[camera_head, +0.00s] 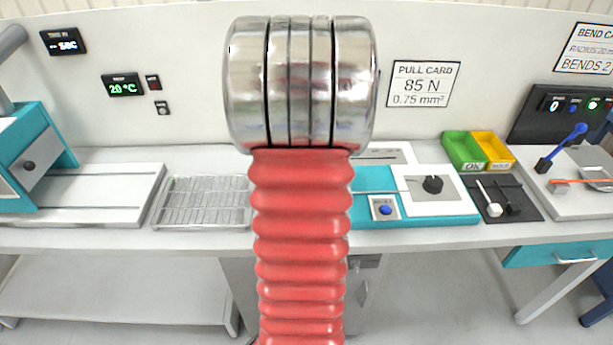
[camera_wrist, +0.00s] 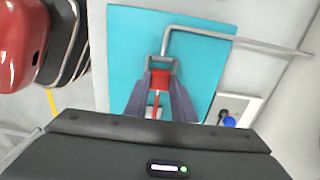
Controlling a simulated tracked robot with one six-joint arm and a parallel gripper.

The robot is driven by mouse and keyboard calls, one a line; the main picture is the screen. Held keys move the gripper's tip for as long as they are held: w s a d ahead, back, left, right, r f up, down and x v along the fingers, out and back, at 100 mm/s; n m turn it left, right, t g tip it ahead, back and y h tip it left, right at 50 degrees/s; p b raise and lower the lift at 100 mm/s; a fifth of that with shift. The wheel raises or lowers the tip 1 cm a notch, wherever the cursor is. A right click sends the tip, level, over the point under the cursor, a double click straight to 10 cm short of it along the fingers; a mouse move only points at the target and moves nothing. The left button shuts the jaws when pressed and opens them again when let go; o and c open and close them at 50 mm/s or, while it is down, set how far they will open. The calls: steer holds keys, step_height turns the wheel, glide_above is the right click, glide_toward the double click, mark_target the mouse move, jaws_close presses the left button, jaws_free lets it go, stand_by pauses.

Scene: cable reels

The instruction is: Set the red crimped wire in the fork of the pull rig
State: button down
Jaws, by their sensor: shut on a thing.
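The pull rig (camera_head: 455,220) has a teal base, partly hidden behind my red ribbed arm in the head view. Its teal plate also shows in the wrist view (camera_wrist: 125,45). A grey metal fork (camera_wrist: 164,63) stands above that plate, joined to a bent rod. My gripper (camera_wrist: 160,92) points at the fork, its two grey fingers shut on the red crimped wire (camera_wrist: 160,79). The wire's red end is at the fork, between or just before its prongs; I cannot tell whether it rests in them. My gripper is hidden in the head view.
The rig has a blue button (camera_head: 386,210) and a black knob (camera_head: 432,184). A wire rack (camera_head: 203,203) is left of my arm. A green bin (camera_head: 458,155) and a yellow bin (camera_head: 492,143) stand at the back right. The grey rod (camera_wrist: 250,43) extends right.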

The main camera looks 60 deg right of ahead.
steer(key=shift+f, duration=0.8)
steer(key=c, duration=1.4)
jaws_free()
steer(key=shift+a+f, duration=0.1)
steer(key=shift+s, duration=0.1)
step_height(320, 180, up, 14)
step_height(320, 180, up, 11)
